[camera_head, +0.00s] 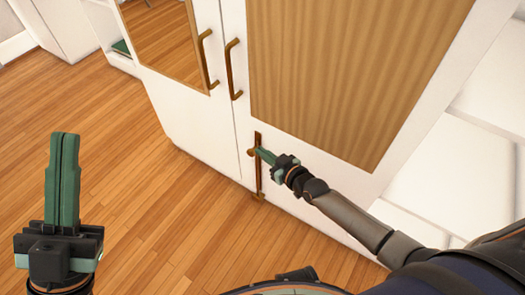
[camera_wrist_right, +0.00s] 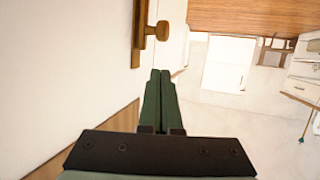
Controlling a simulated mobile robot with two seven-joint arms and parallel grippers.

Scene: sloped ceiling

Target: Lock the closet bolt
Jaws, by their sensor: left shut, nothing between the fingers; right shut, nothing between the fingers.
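The closet bolt (camera_head: 258,178) is a narrow vertical brown bar low on the right closet door, beside the seam between the doors. Its small knob (camera_head: 251,152) sticks out near the upper part. In the right wrist view the bolt (camera_wrist_right: 138,35) and its round knob (camera_wrist_right: 162,30) show at the top. My right gripper (camera_head: 259,151) is shut and empty, its tips close to the knob. In the right wrist view its fingers (camera_wrist_right: 160,72) point toward the knob with a visible gap. My left gripper (camera_head: 65,136) is shut and empty above the floor, far from the bolt.
The white closet has a left door with a reflective panel (camera_head: 165,40) and a right door with a wood panel (camera_head: 345,80). Two brass handles (camera_head: 204,60) (camera_head: 231,70) flank the seam. Open wooden floor (camera_head: 130,210) lies at the left. White wall blocks (camera_head: 455,165) stand at the right.

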